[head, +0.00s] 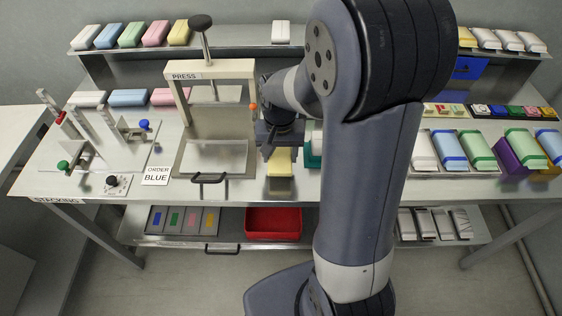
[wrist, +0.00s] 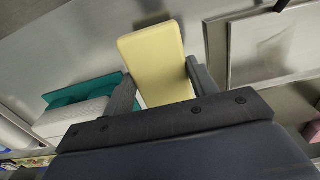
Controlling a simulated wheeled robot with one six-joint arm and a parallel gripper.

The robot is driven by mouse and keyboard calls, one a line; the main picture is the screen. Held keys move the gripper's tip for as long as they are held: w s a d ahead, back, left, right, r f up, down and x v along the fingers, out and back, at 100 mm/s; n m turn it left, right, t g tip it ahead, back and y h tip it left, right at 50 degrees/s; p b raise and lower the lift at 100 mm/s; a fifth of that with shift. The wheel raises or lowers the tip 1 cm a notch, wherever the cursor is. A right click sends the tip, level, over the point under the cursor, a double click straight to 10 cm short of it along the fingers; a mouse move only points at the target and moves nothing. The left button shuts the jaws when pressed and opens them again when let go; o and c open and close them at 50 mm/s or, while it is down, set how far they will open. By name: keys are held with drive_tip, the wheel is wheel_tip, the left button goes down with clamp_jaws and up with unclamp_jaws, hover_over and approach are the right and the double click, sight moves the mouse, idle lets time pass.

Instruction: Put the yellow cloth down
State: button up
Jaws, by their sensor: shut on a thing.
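The yellow cloth (wrist: 155,60) is a pale yellow folded block, held between the two fingers of my gripper (wrist: 160,88) in the wrist view. Both fingers touch its sides, and its far end sticks out beyond them. In the head view the cloth (head: 280,162) shows below my gripper (head: 279,146), over the bench top just right of the press. I cannot tell whether the cloth touches the bench. My arm hides part of the bench to the right of it.
The press (head: 247,112) with its black handle stands just left of my gripper. A teal holder with a white block (wrist: 75,115) is close on the other side. A red bin (head: 273,224) sits on the lower shelf. Wrapped packs (head: 448,149) lie at the right.

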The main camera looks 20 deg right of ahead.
sight(280, 157)
drive_tip(key=shift+f, duration=1.65)
drive_tip(key=shift+f, duration=0.2)
drive_tip(key=o, duration=1)
drive_tip(key=shift+o, duration=0.2)
drive_tip(key=shift+r, duration=0.1)
wheel_tip(280, 157, up, 12)
drive_tip(key=shift+s+r+p, duration=0.1)
drive_tip(key=shift+p, duration=0.25)
